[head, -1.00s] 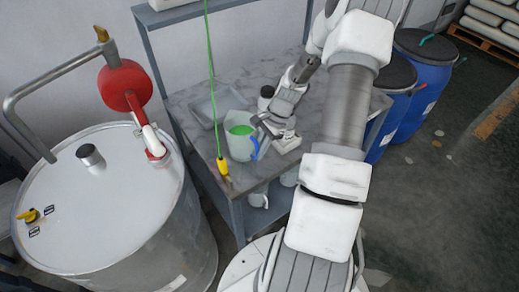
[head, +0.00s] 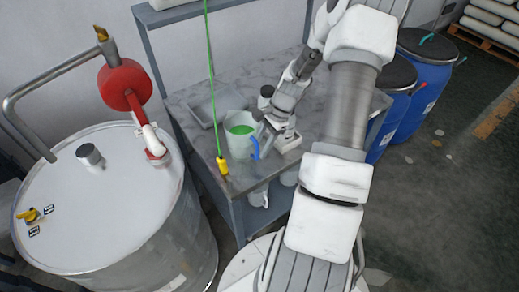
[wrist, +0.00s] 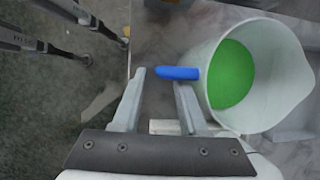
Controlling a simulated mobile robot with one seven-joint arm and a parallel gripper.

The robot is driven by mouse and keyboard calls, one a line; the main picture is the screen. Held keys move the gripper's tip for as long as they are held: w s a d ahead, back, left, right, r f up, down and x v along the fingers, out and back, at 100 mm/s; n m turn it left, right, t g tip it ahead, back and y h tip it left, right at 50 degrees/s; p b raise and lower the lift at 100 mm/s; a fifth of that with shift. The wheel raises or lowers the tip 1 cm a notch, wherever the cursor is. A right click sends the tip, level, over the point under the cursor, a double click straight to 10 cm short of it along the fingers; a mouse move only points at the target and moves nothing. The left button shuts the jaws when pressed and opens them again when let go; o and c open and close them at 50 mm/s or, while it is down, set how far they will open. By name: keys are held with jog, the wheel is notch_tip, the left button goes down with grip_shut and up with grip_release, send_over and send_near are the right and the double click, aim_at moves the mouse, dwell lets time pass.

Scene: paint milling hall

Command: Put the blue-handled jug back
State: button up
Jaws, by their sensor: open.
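The blue-handled jug (head: 240,146) is white and holds bright green liquid. It stands upright on the grey bench top, its blue handle (head: 255,149) facing the front right. In the wrist view the jug (wrist: 285,75) fills the right side, with its handle (wrist: 177,73) pointing left. My gripper (head: 262,140) is open beside the handle. In the wrist view the gripper (wrist: 160,82) has the handle's end near the gap between its fingertips, and the handle overlaps the right fingertip. I cannot tell whether they touch.
A shallow grey tray (head: 203,109) lies behind the jug. A small scale-like device (head: 287,142) stands right of it. A yellow pendant (head: 222,166) hangs on a green cable in front of the bench. A large drum (head: 100,200) stands left; blue drums (head: 412,85) stand right.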

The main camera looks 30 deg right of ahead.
jog(key=v, duration=1)
jog(key=shift+r, duration=0.2)
jog(key=s+a+r+n+t+h+b, duration=0.15)
jog(key=a+r+n+h, duration=0.35)
jog(key=a+r+n, duration=0.8)
jog(key=s+a+r+n+t, duration=0.1)
jog(key=s+a+r+n, duration=0.1)
jog(key=s+a+r, duration=0.2)
jog(key=s+a+r+n+t+p, duration=0.1)
jog(key=s+a+r, duration=0.3)
jog(key=s, duration=0.5)
jog(key=shift+s+a+n+t, duration=0.3)
jog(key=shift+a+n+t, duration=0.15)
jog(key=shift+n+t, duration=0.4)
jog(key=shift+r, duration=0.1)
